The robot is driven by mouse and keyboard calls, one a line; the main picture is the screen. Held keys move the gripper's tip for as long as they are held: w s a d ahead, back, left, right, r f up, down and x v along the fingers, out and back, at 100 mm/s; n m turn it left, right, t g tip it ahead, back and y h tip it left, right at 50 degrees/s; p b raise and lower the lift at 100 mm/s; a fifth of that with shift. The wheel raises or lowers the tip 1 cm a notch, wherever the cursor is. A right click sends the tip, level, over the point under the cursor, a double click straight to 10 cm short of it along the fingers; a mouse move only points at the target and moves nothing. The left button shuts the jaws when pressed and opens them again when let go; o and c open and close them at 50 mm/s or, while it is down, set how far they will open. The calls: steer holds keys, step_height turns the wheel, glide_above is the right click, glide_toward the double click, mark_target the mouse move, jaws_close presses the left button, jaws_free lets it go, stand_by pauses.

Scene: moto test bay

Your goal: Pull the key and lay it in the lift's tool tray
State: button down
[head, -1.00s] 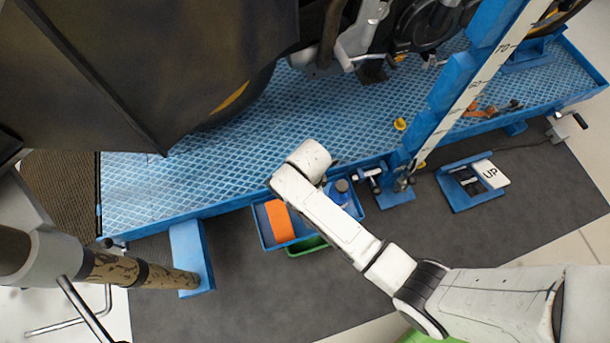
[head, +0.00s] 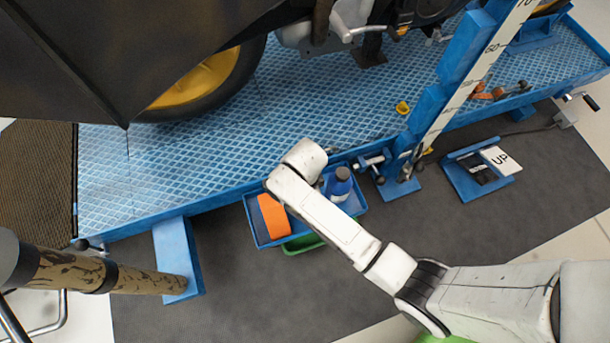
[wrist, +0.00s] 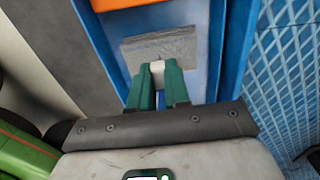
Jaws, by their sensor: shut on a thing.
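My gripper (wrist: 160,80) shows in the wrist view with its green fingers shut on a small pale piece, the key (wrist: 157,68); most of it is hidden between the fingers. A grey scuffed flat plate lies just beyond the fingertips; I cannot tell whether it is part of the key. The fingers are over the blue tool tray (wrist: 232,50). There my arm hides the fingers and key.
The blue lift deck (head: 300,95) carries a motorcycle with a yellow-rimmed wheel (head: 205,78). A blue ruler post (head: 430,100) stands right of the tray. A green container (head: 302,244) sits under the tray. Dark floor mat is clear in front.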

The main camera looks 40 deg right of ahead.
steer(key=shift+f, duration=0.1)
steer(key=c, duration=1)
jaws_free()
step_height(320, 180, up, 11)
steer(key=p, duration=0.6)
steer(key=shift+f, duration=0.1)
